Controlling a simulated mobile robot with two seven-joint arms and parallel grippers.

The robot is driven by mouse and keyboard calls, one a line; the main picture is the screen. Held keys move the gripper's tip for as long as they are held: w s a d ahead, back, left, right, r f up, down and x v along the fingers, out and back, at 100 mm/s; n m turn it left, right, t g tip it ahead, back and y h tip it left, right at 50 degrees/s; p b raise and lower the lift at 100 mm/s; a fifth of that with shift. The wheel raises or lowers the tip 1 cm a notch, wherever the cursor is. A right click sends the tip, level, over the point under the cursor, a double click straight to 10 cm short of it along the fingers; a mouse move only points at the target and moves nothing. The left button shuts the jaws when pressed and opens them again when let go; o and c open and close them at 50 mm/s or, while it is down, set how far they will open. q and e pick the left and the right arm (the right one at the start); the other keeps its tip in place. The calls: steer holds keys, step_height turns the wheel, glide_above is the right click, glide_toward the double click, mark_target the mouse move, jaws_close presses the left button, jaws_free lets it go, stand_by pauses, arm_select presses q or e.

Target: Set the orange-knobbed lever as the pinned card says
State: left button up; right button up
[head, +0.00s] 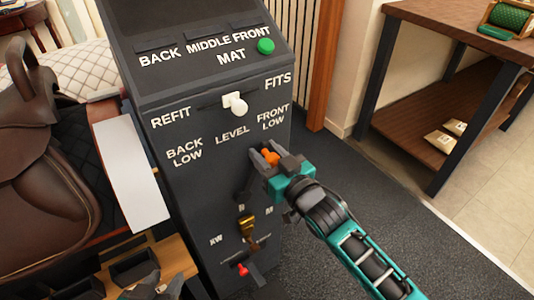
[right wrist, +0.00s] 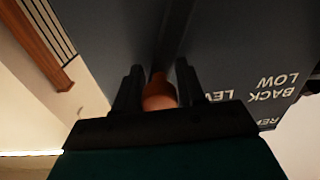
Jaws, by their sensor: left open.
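The orange knob (head: 271,157) of the lever is on the front of a dark panel (head: 190,205), below the words FRONT LOW, to the right of LEVEL and BACK LOW. My right gripper (head: 266,158) is around the knob, one finger on each side. In the right wrist view the knob (right wrist: 160,92) fills the gap between the fingers, so the gripper looks shut on it. My left gripper (head: 150,286) is open and empty at the bottom edge, left of the panel. No readable pinned card shows.
A white-knobbed slider (head: 235,103) sits between REFIT and FITS, with a green button (head: 265,46) above. A brass lever (head: 247,228) and a red-tipped one (head: 243,269) are lower down. A brown saddle (head: 45,175) stands left, a wooden table (head: 470,25) right.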

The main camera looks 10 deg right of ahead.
mark_target(236, 152)
steer(key=shift+d, duration=0.1)
jaws_close()
steer(key=shift+a+r+p, duration=0.25)
steer(key=shift+p, duration=0.2)
steer(key=a+n+p, duration=0.1)
steer(key=s+a+n+p, duration=0.1)
steer(key=a+r+n+p, duration=0.1)
steer(key=a+n, duration=0.1)
steer(key=shift+s, duration=0.4)
steer(key=shift+s+a+n, duration=0.15)
steer(key=shift+a+n, duration=0.3)
steer(key=shift+n, duration=0.05)
steer(key=shift+f, duration=0.1)
steer(key=shift+o, duration=2)
jaws_free()
steer(key=shift+d, duration=0.1)
steer(key=shift+o, duration=0.5)
